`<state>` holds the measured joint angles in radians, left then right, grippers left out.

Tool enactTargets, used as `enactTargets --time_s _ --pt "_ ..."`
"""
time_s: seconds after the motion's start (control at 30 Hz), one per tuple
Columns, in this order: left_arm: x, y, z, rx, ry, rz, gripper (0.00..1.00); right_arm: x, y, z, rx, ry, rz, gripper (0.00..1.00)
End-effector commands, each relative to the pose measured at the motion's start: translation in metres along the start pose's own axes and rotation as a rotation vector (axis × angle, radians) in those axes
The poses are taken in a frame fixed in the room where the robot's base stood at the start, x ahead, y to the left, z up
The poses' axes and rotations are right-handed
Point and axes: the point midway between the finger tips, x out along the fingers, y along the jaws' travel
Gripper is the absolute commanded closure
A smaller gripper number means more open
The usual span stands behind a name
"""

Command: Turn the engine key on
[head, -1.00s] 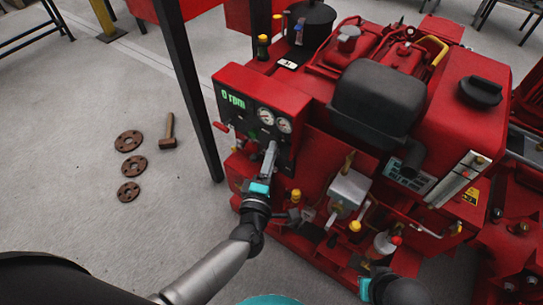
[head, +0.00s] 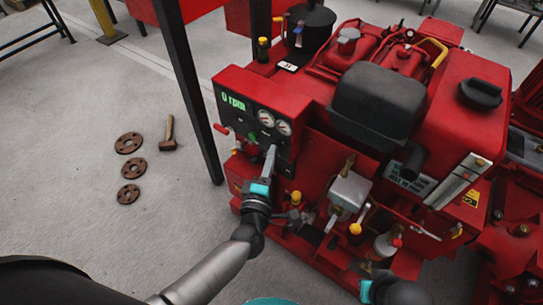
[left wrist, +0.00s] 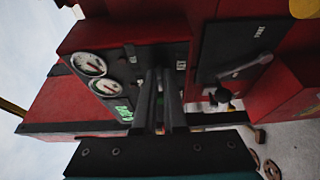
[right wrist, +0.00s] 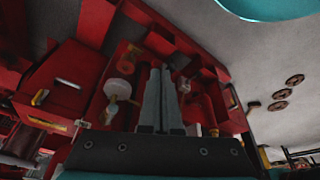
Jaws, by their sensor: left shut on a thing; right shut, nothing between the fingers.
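The red control box carries a dark engine panel (head: 262,122) with a green display reading 0 rpm and two round white gauges; the left wrist view shows the panel (left wrist: 133,60) close up. My left gripper (head: 271,150) has its fingertips at the lower part of this panel. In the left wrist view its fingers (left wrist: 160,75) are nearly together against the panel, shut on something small. The engine key is hidden between the fingers, so its angle cannot be seen. My right gripper (right wrist: 163,70) is shut and empty, in front of the lower machine.
The red pumpset (head: 440,100) fills the right side. A lever (left wrist: 245,68) is beside the panel in the left wrist view. A dark post (head: 190,90) stands left of the box. Several rusty flanges (head: 134,167) and a hammer (head: 169,135) lie on open floor.

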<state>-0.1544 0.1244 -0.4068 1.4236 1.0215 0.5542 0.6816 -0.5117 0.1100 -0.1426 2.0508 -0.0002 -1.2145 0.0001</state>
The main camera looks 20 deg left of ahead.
Motion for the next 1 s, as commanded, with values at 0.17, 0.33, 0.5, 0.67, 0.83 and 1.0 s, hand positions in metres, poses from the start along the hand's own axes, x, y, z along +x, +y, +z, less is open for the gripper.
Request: enactTargets --time_s 0.17,0.33,0.5,0.67,0.83,1.0 --pt "0.000 0.000 0.000 0.001 0.000 0.000 1.00 0.000 0.000 0.000 0.000 -0.001 0.000 1.00" --pt "0.000 -0.001 0.000 0.020 -0.001 0.008 1.00 0.002 0.000 0.001 0.000 -0.004 0.000 1.00" --pt "0.000 -0.002 0.000 0.082 0.000 0.034 1.00 -0.008 0.001 -0.006 0.001 0.016 0.002 1.00" --pt "0.000 -0.004 0.000 0.186 -0.001 0.077 1.00 -0.022 0.002 -0.013 0.001 0.039 0.004 1.00" --pt "0.000 -0.005 0.000 0.321 -0.001 0.133 1.00 -0.037 0.002 -0.019 0.002 0.063 0.005 1.00" --pt "0.000 -0.006 0.000 0.454 -0.002 0.187 1.00 -0.053 0.002 -0.023 0.003 0.086 0.006 1.00"
